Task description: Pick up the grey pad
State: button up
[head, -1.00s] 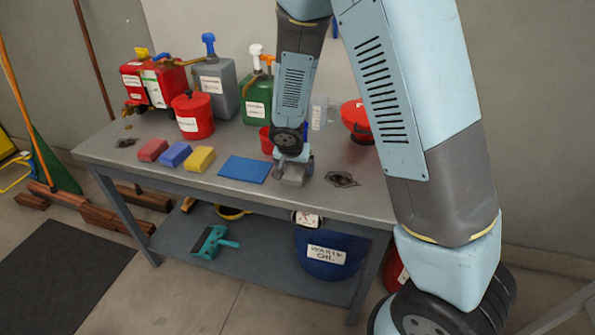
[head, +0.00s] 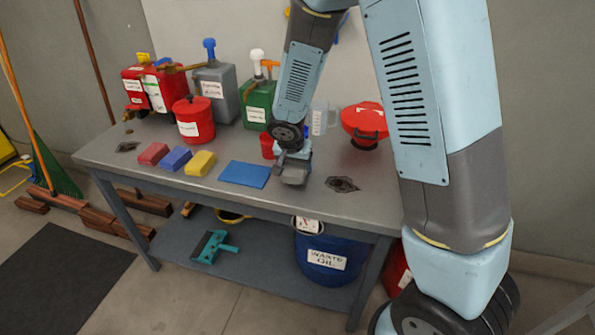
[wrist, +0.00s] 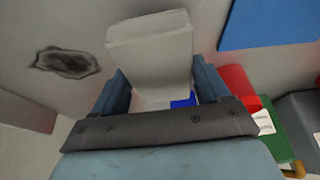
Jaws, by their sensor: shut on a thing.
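The grey pad (head: 293,176) is a small grey block in the head view, above the right part of the grey table. It also shows in the wrist view as a pale block (wrist: 150,47) between the two blue fingers. My gripper (head: 292,163) is shut on the grey pad and points down, and the fingers also show in the wrist view (wrist: 158,88). The pad looks slightly tilted. Its height above the table top is hard to tell.
A blue mat (head: 244,174) lies left of the gripper. Yellow (head: 199,163), blue (head: 175,158) and red (head: 153,154) pads lie further left. Cans, a clear jug (head: 320,118) and a red funnel container (head: 364,124) stand behind. A dark stain (head: 342,184) marks the table at right.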

jog(key=s+r, duration=0.1)
jog(key=r, duration=0.1)
jog(key=s+r, duration=0.2)
jog(key=s+d+r, duration=0.1)
jog(key=r, duration=0.1)
jog(key=shift+s, duration=0.35)
jog(key=s+d+r, duration=0.1)
jog(key=s+r, duration=0.3)
jog(key=s, duration=0.5)
jog(key=shift+d, duration=0.4)
jog(key=shift+r, duration=0.1)
jog(key=o, duration=0.4)
jog(key=c, duration=0.3)
jog(key=shift+s, duration=0.1)
